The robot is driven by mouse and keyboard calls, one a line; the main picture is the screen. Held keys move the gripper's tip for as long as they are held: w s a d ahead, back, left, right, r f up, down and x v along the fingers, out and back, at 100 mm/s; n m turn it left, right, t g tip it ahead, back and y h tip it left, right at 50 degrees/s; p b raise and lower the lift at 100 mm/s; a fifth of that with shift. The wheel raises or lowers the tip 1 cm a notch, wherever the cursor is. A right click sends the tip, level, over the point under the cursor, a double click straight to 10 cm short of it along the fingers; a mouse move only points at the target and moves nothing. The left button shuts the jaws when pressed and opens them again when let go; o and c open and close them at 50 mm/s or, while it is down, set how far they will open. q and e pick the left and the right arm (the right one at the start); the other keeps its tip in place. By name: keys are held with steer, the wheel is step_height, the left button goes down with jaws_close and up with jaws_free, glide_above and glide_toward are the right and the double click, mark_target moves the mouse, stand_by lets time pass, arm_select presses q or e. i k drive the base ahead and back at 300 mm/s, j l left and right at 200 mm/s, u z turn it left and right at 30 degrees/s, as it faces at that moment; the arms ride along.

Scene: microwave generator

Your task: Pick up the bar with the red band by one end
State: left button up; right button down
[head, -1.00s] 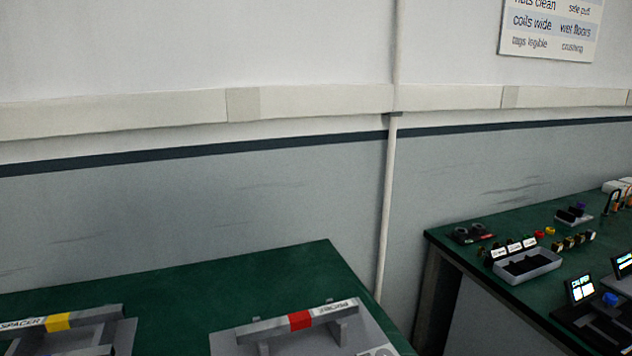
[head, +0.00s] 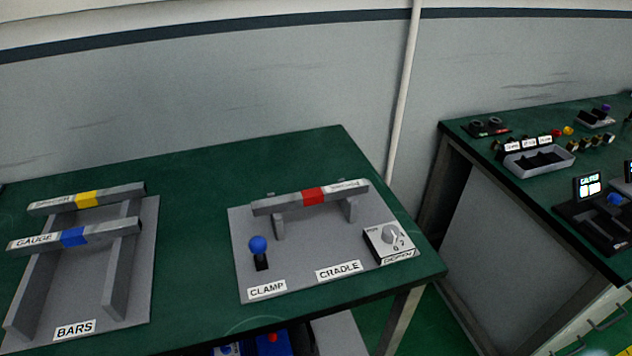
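The bar with the red band (head: 285,202) is a grey square bar lying across two upright supports of the cradle (head: 350,210) on a grey plate (head: 300,262). The red band (head: 313,196) is near its middle, and a white label is on its right part. Both bar ends stick out past the supports. Neither of my grippers is in view.
A blue-knobbed clamp lever (head: 258,245) and a dial box (head: 389,243) stand on the same plate. At left, a rack marked BARS (head: 135,290) holds a yellow-banded bar (head: 112,193) and a blue-banded bar (head: 105,231). A second bench (head: 470,140) with small parts stands at right.

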mark_target(322, 195)
steer(key=i+l+u, duration=0.1)
steer(key=l+u, duration=0.2)
steer(key=l, duration=0.6)
steer(key=l+u, duration=0.25)
steer(key=l, duration=0.65)
